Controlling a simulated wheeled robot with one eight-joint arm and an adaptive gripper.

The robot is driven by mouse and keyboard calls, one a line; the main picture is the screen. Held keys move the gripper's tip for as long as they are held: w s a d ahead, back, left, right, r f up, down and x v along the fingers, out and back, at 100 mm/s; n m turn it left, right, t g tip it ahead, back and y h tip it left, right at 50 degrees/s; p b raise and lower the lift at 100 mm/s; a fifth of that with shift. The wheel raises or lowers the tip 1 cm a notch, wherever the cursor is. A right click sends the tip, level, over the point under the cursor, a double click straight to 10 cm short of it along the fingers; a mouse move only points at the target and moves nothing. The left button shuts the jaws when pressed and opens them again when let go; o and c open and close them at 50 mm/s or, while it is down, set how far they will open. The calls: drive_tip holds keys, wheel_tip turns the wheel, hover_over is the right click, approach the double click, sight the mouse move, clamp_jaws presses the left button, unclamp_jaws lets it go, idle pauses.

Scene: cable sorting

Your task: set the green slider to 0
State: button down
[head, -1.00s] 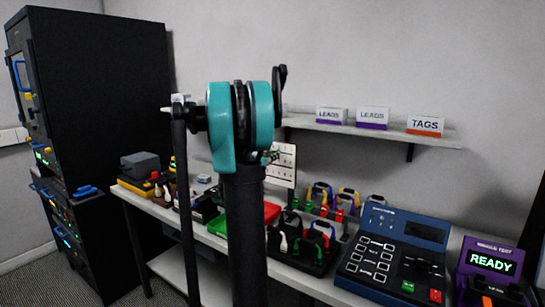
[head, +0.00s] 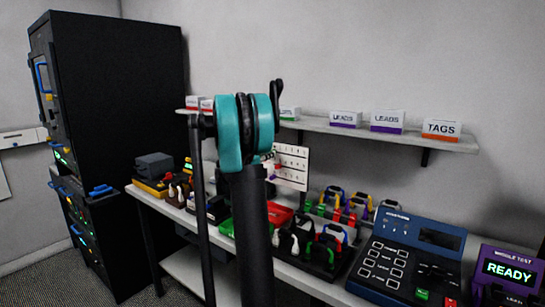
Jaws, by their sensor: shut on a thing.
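I cannot make out a green slider in the head view. A dark blue console (head: 411,253) with several white-framed keys and a dark display stands at the right of the bench. A small green button (head: 422,294) and a red one (head: 451,302) show at its front edge. My teal and black arm stands upright in the middle of the view and hides part of the bench behind it. My gripper cannot be made out; it is hidden behind the arm or out of frame.
A tall black cabinet (head: 120,115) stands at the left. The bench carries a dark tray of coloured connectors (head: 312,252), a white board (head: 291,166) and a purple tester (head: 507,268) reading READY. A wall shelf (head: 385,136) holds labelled boxes above.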

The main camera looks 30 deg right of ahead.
drive_tip(key=shift+w+a, duration=0.1)
drive_tip(key=shift+w, duration=0.1)
drive_tip(key=c, duration=1.4)
unclamp_jaws()
drive_tip(key=shift+c, duration=0.2)
drive_tip(key=v, duration=1.2)
